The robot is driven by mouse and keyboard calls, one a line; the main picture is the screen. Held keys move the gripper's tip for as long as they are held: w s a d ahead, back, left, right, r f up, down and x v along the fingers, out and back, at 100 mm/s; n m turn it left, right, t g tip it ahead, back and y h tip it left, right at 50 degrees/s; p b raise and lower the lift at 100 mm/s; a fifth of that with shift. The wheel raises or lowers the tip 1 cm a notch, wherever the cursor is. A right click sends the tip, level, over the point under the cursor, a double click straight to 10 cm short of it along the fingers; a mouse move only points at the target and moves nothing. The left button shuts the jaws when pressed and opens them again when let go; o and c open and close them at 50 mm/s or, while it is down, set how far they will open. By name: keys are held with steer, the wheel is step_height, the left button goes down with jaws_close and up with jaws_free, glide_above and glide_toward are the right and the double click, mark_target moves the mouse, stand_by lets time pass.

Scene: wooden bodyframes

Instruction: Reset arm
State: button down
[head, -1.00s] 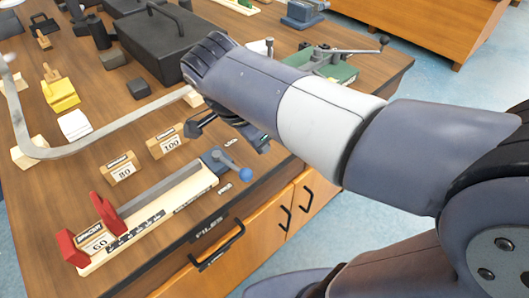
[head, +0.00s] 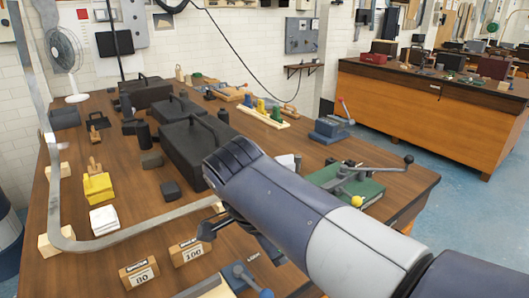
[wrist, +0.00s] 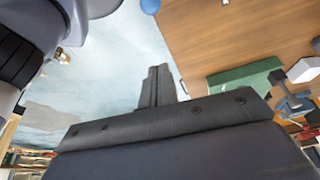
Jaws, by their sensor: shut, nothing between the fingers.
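My arm reaches in from the lower right of the head view, over the front edge of the wooden workbench (head: 120,262). Its end hides part of the bench top. My gripper (head: 207,228) shows only partly there, as dark parts below the wrist. In the wrist view my gripper (wrist: 157,84) has its two dark fingers together, with nothing between them.
Sanding blocks marked 80 (head: 141,275) and 100 (head: 188,252) lie near the front. A bent metal bar (head: 130,232) runs along the left. Black toolboxes (head: 185,150) and a green vise-like tool (head: 345,188) stand behind my arm. Another bench (head: 425,110) is at the back right.

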steer(key=w+f, duration=0.1)
steer(key=f, duration=0.2)
steer(key=w+d+f+n, duration=0.1)
steer(key=f, duration=0.2)
steer(key=w+d+f+n, duration=0.1)
steer(key=f, duration=0.2)
steer(key=shift+w+d+f+t+y, duration=0.1)
steer(key=shift+d+f+t+y, duration=0.1)
steer(key=shift+t+y, duration=0.15)
steer(key=w+n, duration=0.1)
steer(key=n, duration=0.1)
steer(key=w+a+n+t+p, duration=0.1)
steer(key=n, duration=0.1)
steer(key=shift+w+f+y, duration=0.25)
steer(key=shift+w+y, duration=0.05)
steer(key=shift+y, duration=0.05)
steer(key=shift+w+a+n+y+p, duration=0.2)
steer(key=shift+w+n+y+p, duration=0.45)
steer(key=shift+w+n, duration=0.8)
steer(key=shift+s, duration=0.1)
steer(key=shift+s, duration=0.1)
